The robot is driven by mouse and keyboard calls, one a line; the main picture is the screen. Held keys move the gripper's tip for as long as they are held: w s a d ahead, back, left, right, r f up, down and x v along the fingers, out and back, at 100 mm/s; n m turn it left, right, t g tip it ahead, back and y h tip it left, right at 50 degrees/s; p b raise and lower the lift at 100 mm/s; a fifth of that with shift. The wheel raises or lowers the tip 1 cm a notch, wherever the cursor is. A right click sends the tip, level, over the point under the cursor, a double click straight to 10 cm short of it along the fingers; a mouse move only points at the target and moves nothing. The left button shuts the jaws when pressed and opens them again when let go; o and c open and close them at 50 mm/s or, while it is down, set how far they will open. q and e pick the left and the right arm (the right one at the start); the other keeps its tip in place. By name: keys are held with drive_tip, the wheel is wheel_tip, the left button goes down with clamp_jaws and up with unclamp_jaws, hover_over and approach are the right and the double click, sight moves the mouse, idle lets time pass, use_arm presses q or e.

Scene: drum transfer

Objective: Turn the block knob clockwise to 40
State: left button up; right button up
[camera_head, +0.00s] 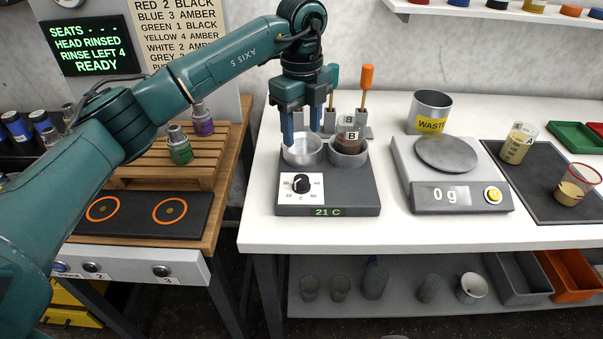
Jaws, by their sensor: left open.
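The heating block (345,189) is a dark grey unit on the white bench, with two round wells on top. Its black knob (301,183) sits on a white dial plate at the front left, ringed by small numbers. The knob's exact pointing is too small to tell. A green display on the block's front edge (328,212) reads 21 C. My left gripper (301,138) points down over the block's left well, above and behind the knob. Its blue fingers are apart and nothing shows between them. The right well holds a dark cup marked B. My right gripper is not in view.
A scale (462,197) reading 0 g stands right of the block, with a WASTE bin (430,111) behind it. Cups A (517,143) and another rest on a dark mat at right. Bench in front of the block is clear.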

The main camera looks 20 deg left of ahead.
sight(301, 179)
use_arm(q)
wheel_tip(301, 179, down, 12)
drive_tip(key=shift+p, duration=1)
drive_tip(key=shift+f, duration=0.5)
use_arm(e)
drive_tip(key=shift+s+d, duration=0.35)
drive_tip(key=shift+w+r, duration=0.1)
use_arm(q)
drive_tip(key=c, duration=1)
drive_tip(key=shift+o, duration=0.2)
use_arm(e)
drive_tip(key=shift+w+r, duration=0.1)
